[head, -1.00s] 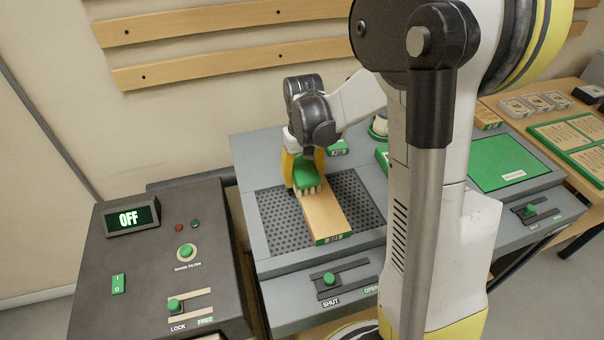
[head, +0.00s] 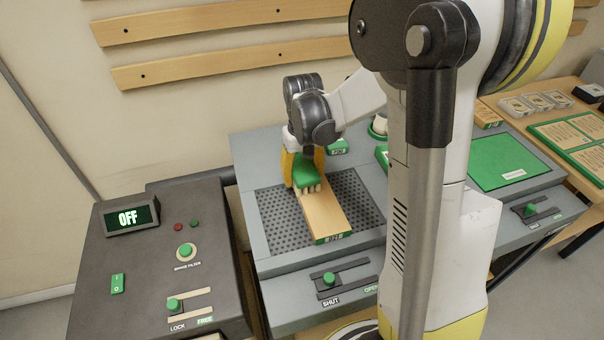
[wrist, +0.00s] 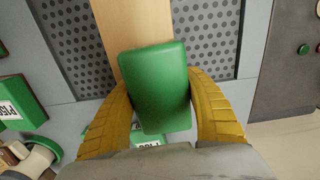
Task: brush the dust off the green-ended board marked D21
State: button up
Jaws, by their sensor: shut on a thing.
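A wooden board (head: 326,212) with a green end lies flat on a perforated grey plate (head: 275,222) in the middle of the bench. The mark on its near green end is too small to read surely. My gripper (head: 304,170) is shut on a green brush (head: 306,177) with pale bristles. The brush is over the far part of the board, bristles down at its surface; I cannot tell whether they touch. In the wrist view the green brush (wrist: 157,85) sits between my yellow fingers and covers part of the board (wrist: 146,22). No dust can be made out.
A SHUT/OPEN slider (head: 329,280) is on the bench front. A dark console (head: 150,265) with a display reading OFF and a LOCK/FREE slider stands left. A green panel (head: 510,160) is right, beyond my arm.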

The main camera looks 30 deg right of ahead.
aim_at(303, 167)
jog(key=shift+s+r+p, duration=0.1)
jog(key=shift+r+p, duration=2.15)
jog(key=shift+r, duration=0.8)
jog(key=shift+r+p, duration=1.15)
jog(key=shift+r, duration=0.4)
jog(key=shift+f, duration=0.1)
